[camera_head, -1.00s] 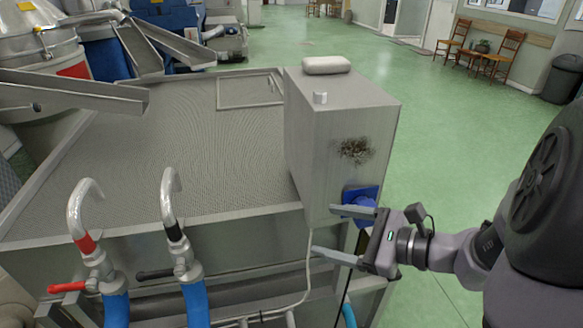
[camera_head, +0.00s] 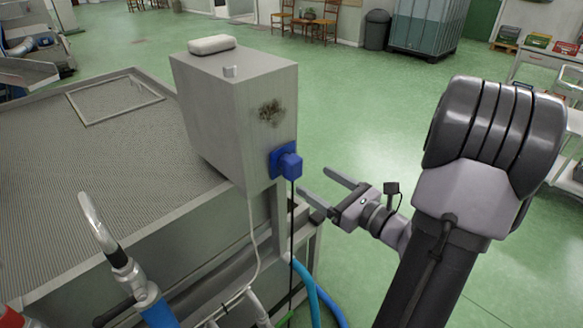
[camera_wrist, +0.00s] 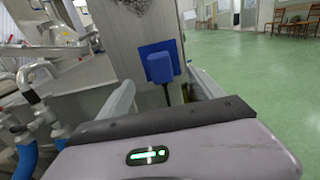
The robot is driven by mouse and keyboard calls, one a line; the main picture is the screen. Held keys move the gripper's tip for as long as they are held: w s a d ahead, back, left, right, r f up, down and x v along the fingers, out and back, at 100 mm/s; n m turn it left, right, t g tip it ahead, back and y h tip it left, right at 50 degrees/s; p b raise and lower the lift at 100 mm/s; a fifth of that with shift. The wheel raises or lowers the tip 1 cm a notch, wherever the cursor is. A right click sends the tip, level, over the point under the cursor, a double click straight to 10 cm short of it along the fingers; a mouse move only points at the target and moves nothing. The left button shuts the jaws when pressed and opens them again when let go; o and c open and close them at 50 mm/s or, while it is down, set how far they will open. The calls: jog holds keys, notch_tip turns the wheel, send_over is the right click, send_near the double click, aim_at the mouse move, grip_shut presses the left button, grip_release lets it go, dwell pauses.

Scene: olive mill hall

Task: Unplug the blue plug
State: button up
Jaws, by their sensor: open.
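The blue plug (camera_head: 291,164) sits in a blue socket plate (camera_head: 276,162) on the side of a grey metal box (camera_head: 232,125). A black cable hangs straight down from the plug. The plug also shows in the wrist view (camera_wrist: 160,68), upper middle, ahead of my gripper. My gripper (camera_head: 320,184) is open and empty, to the right of the plug and slightly below it in the head view. Its fingers point toward the box and do not touch the plug.
The box stands at the corner of a grey mesh-topped vat (camera_head: 90,160). A blue hose (camera_head: 306,285) and a grey pipe run below. Green floor (camera_head: 350,110) is open behind my gripper.

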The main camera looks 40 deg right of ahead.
aim_at(298, 169)
jog(key=shift+d, duration=0.15)
jog(key=shift+w, duration=0.1)
jog(key=w, duration=0.3)
jog(key=w+p, duration=0.1)
jog(key=w, duration=0.2)
jog(key=w+a, duration=0.1)
jog(key=w, duration=0.1)
jog(key=shift+w+p, duration=0.3)
jog(key=shift+w, duration=0.1)
dwell(0.9)
grip_shut()
jog(key=shift+s+d+b, duration=0.15)
jog(key=shift+s+b, duration=0.25)
jog(key=shift+s, duration=1.1)
jog(key=shift+s+d+b, duration=0.15)
jog(key=shift+s+b, duration=0.25)
jog(key=shift+s, duration=1.1)
